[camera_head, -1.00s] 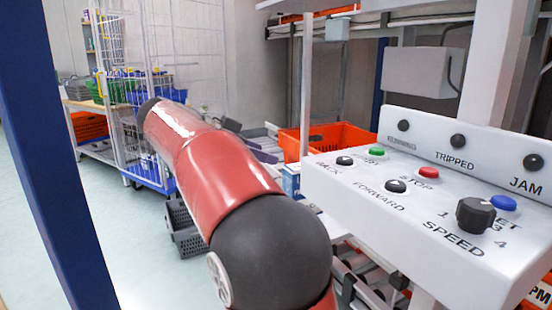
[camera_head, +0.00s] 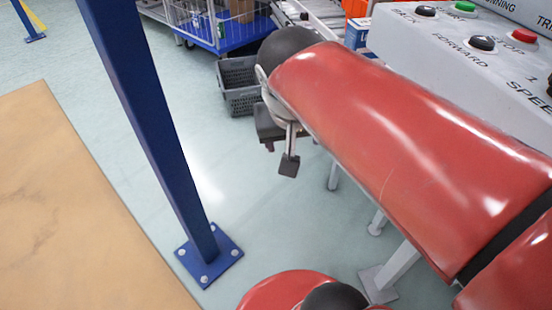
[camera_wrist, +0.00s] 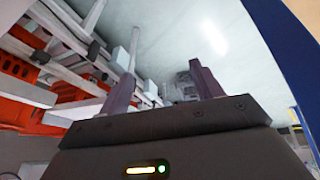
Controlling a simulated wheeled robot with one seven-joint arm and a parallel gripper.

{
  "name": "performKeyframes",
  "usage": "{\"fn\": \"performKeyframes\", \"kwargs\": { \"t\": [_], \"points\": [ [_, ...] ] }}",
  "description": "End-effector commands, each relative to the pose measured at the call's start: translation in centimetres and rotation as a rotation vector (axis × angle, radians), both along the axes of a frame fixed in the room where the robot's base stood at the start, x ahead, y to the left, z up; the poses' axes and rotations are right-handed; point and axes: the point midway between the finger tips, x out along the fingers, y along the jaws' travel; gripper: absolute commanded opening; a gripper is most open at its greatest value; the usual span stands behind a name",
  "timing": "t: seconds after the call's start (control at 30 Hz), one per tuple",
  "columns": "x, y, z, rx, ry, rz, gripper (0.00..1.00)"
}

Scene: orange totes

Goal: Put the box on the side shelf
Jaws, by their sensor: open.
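A small white and blue box (camera_head: 357,33) stands at the top of the head view, beside the control panel and partly hidden by it. I cannot tell whether it is the task's box. A tan wooden surface (camera_head: 70,200) fills the left of the head view; I cannot tell whether it is the side shelf. My gripper (camera_head: 279,155) hangs over open floor, apart from the box and the wooden surface. In the wrist view, my gripper (camera_wrist: 160,72) has its two dark fingers spread apart with nothing between them.
A blue post (camera_head: 160,120) stands between the wooden surface and my arm. A grey crate (camera_head: 240,86) sits on the floor beyond my gripper. The control panel (camera_head: 450,45) is at upper right. Orange totes (camera_wrist: 25,100) show in the wrist view.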

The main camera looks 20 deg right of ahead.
Motion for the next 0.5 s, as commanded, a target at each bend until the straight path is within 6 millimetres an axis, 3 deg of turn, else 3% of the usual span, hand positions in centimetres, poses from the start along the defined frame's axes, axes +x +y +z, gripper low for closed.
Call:
{"fn": "performKeyframes", "kwargs": {
  "t": [0.03, 0.2, 0.5],
  "points": [
    [-1.6, 1.1, -1.5, 0.032, -0.019, 0.08, 0.65],
    [-4.0, 3.7, -4.8, 0.093, -0.078, 0.261, 0.65],
    [-4.4, 4.3, -5.5, 0.103, -0.093, 0.306, 0.65]
  ]
}}
